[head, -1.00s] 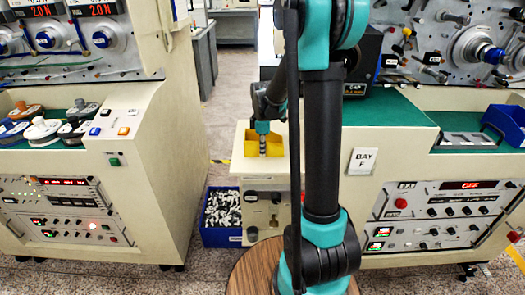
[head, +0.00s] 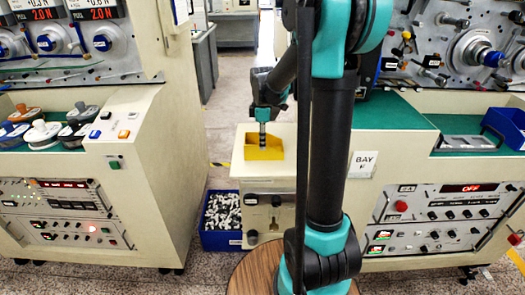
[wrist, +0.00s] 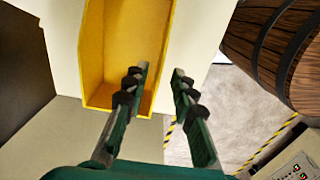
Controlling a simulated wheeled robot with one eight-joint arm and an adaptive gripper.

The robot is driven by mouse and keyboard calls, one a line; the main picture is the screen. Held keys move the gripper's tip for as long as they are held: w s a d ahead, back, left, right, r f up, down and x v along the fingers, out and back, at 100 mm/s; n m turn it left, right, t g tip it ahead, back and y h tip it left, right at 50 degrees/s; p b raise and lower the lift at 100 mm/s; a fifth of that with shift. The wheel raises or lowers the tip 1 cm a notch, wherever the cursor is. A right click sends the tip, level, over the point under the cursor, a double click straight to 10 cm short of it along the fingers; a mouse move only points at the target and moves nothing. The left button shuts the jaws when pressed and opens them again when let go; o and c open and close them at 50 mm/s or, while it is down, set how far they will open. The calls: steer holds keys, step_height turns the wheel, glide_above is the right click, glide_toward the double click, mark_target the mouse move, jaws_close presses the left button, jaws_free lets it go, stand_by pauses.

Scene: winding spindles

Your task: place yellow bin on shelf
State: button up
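The yellow bin (head: 264,154) sits upright on the cream cabinet top in the middle of the head view. In the wrist view, the bin (wrist: 97,60) shows from above and looks empty. My gripper (head: 262,143) is above the bin, pointing down. In the wrist view, my gripper (wrist: 160,72) has its two fingers apart, one over the bin's inside and one beyond its right wall. The wall's rim lies between them with gaps visible. I cannot tell which surface is the shelf.
A blue bin (head: 221,215) of small parts stands on the floor left of the cream cabinet (head: 268,205). Machine benches flank it, with a green top (head: 395,116) at right. A wooden barrel (wrist: 278,40) shows in the wrist view. Open aisle floor lies behind.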

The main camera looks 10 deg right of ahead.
step_height(320, 180, up, 6)
steer(key=shift+f, duration=0.15)
steer(key=s+f+m+t, duration=0.1)
steer(key=s+f+m, duration=0.3)
steer(key=s, duration=0.3)
steer(key=s+d+f+m+t, duration=0.1)
steer(key=s+f+m, duration=0.3)
steer(key=s+m, duration=0.2)
steer(key=s+d+f+m+t, duration=0.1)
steer(key=s+f+m, duration=0.3)
steer(key=s, duration=0.5)
steer(key=shift+s+d+f+m+t, duration=0.15)
steer(key=shift+s+f+m+t, duration=0.15)
steer(key=shift+m+t, duration=0.45)
